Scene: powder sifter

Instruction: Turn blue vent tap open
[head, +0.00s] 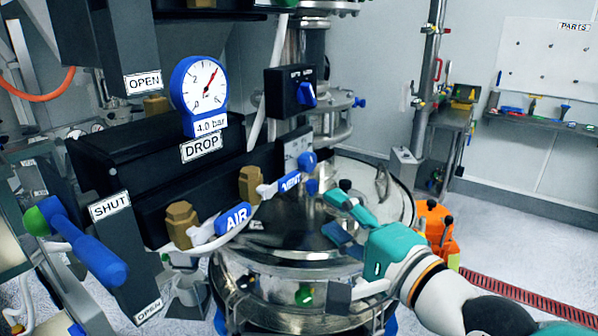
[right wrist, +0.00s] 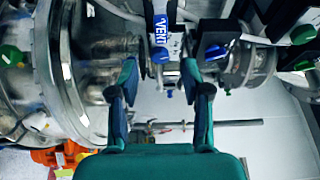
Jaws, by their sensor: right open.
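The blue vent tap (head: 289,182) shows in the head view as a short lever with a white VENT label, beside the black block and above the steel vessel lid. In the right wrist view the vent tap (right wrist: 160,32) hangs upright at top centre, beyond and between the fingertips. My right gripper (head: 331,214) is teal, open and empty, just right of and below the tap, apart from it. In the right wrist view the right gripper (right wrist: 159,68) has nothing between its fingers. My left gripper is not in view.
The blue AIR tap (head: 234,218) sits left of the vent tap. A pressure gauge (head: 200,88) marked 4.0 bar stands above. A large blue lever (head: 90,247) is at the left. The steel vessel lid (head: 290,232) lies below; open floor is at the right.

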